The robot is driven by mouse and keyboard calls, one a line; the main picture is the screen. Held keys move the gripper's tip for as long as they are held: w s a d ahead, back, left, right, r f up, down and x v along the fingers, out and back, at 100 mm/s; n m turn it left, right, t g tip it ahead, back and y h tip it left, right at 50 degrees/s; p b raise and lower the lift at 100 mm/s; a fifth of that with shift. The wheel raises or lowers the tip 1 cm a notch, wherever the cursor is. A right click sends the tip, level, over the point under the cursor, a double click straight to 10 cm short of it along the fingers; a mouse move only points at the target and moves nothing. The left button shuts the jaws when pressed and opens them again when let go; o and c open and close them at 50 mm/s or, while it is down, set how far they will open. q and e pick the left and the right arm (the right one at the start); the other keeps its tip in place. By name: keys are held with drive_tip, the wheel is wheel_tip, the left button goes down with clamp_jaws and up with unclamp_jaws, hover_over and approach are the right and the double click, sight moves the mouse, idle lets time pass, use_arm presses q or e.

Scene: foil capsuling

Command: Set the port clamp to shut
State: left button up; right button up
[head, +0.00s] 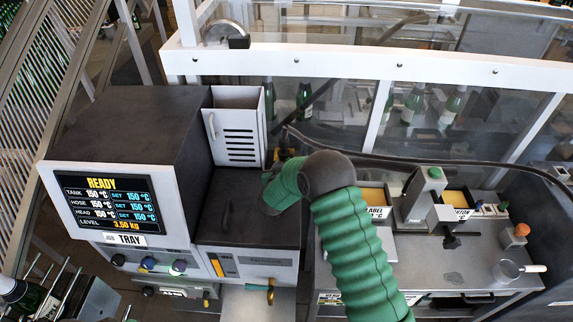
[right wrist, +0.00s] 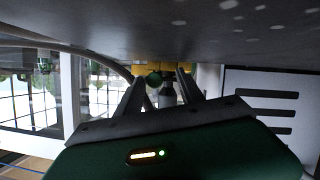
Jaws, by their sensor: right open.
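My right arm (head: 352,245) comes up from the bottom and bends over behind the dark top of the hot-melt machine. Its gripper is mostly hidden by the arm in the head view. In the right wrist view my right gripper (right wrist: 163,82) is open, its two dark fingers apart. Touch cannot be told. A bit of yellow (head: 286,154) also shows behind the wrist in the head view. I cannot tell surely which part is the port clamp or how it is set. My left gripper is not in view.
The machine's screen (head: 108,203) reads READY. A white slotted panel (head: 237,132) stands open beside the gripper. A dark hose (head: 420,163) runs right from behind my wrist. A steel bench (head: 450,265) with label and carton bins stands right. Clear guard panels close off the back.

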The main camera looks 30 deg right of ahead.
drive_tip(key=shift+s, duration=0.1)
drive_tip(key=b+v, duration=0.4)
drive_tip(key=v, duration=1.3)
drive_tip(key=shift+a, duration=0.2)
drive_tip(key=shift+f, duration=0.1)
drive_tip(key=shift+w+d, duration=0.2)
